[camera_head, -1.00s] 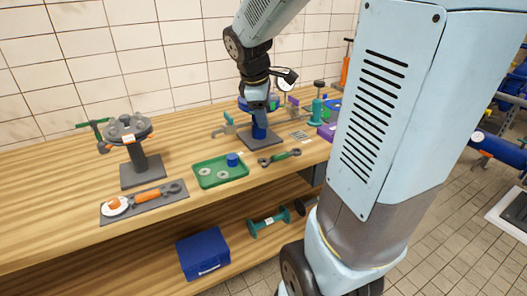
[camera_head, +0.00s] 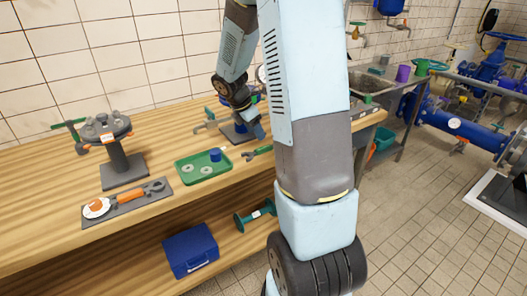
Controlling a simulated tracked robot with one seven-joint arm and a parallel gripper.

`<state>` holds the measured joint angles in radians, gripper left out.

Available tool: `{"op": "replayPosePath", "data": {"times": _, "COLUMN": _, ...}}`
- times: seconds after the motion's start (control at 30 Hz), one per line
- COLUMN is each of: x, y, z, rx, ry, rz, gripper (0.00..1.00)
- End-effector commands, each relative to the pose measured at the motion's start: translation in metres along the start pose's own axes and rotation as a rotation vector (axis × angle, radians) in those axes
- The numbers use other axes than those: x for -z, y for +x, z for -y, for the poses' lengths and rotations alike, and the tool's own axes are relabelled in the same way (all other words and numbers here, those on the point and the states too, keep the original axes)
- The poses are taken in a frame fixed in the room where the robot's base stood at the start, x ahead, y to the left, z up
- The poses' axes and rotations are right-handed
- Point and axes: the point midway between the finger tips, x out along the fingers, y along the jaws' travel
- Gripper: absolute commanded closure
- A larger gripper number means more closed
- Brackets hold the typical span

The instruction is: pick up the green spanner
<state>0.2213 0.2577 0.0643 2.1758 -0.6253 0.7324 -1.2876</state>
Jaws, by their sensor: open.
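The green spanner (camera_head: 262,150) lies on the wooden bench near its front edge, just right of the green tray. Its dark left jaw and part of its green handle show; its right end is hidden behind my arm. My gripper (camera_head: 257,131) is above the bench, a little behind and above the spanner in the picture, apart from it. It is open and appears empty, though its fingertips are small and partly hidden.
A green tray (camera_head: 179,177) with a blue cap and discs stands left of the spanner. Further left are a grey valve stand (camera_head: 121,165) and a dark mat (camera_head: 95,218) with an orange-handled tool. A blue box (camera_head: 190,250) is on the lower shelf.

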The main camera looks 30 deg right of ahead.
Motion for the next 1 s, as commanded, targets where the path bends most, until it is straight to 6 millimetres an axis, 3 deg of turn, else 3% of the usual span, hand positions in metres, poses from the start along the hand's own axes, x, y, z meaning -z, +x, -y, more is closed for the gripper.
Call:
{"op": "replayPosePath", "data": {"times": 0.13, "x": 0.001, "y": 0.022, "z": 0.001, "rx": 0.003, "ry": -0.001, "rz": -0.001, "gripper": 0.45}}
{"op": "replayPosePath", "data": {"times": 0.47, "x": 0.001, "y": 0.04, "z": 0.0, "rx": 0.0, "ry": 0.0, "rz": -0.001, "gripper": 0.45}}
{"op": "replayPosePath", "data": {"times": 0.8, "x": 0.001, "y": 0.081, "z": -0.002, "rx": 0.001, "ry": -0.001, "rz": 0.0, "gripper": 0.45}}
{"op": "replayPosePath", "data": {"times": 1.0, "x": 0.001, "y": 0.086, "z": -0.002, "rx": -0.002, "ry": -0.001, "rz": -0.001, "gripper": 0.45}}
